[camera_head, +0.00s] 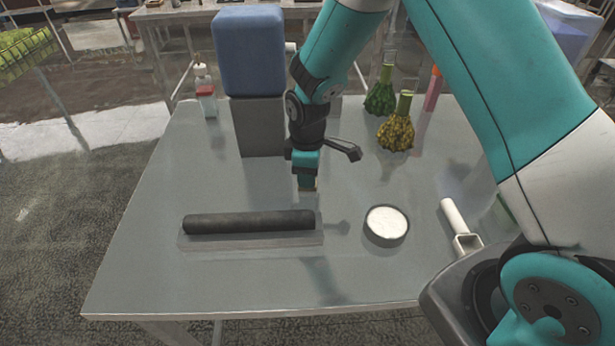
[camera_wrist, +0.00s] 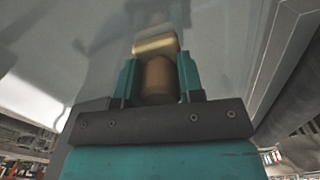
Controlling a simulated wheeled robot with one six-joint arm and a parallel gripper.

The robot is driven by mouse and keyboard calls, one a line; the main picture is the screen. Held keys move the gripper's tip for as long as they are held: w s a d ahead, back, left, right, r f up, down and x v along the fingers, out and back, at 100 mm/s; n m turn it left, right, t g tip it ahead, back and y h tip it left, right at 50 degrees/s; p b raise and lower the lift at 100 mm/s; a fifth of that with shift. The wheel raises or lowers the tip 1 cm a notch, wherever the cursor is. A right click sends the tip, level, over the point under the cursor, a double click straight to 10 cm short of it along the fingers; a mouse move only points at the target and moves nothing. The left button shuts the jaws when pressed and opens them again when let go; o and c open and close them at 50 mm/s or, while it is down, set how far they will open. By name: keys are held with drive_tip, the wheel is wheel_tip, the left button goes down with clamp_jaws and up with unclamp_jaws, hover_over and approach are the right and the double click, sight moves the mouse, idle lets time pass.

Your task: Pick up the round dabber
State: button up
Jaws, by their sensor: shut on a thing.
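My gripper (camera_head: 307,185) points down over the middle of the table, behind the right end of a dark roller. In the wrist view my gripper (camera_wrist: 157,80) is shut on a brown, rounded piece, the round dabber (camera_wrist: 158,76), held between its two teal fingers. A lighter, gold-tan part of the dabber shows beyond the fingertips.
The grey table (camera_head: 150,270) bears a dark roller (camera_head: 250,222) on a clear stand, a round dish of white powder (camera_head: 386,225), a white-handled scoop (camera_head: 455,220), green and yellow flasks (camera_head: 396,135) and a blue-topped machine (camera_head: 250,55). The table's front left is free.

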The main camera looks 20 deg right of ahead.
drive_tip(key=shift+r, duration=0.1)
wheel_tip(320, 180, up, 20)
drive_tip(key=b, duration=0.2)
idle(0.3)
drive_tip(key=o, duration=0.4)
drive_tip(key=shift+c, duration=1.5)
drive_tip(key=shift+s, duration=0.1)
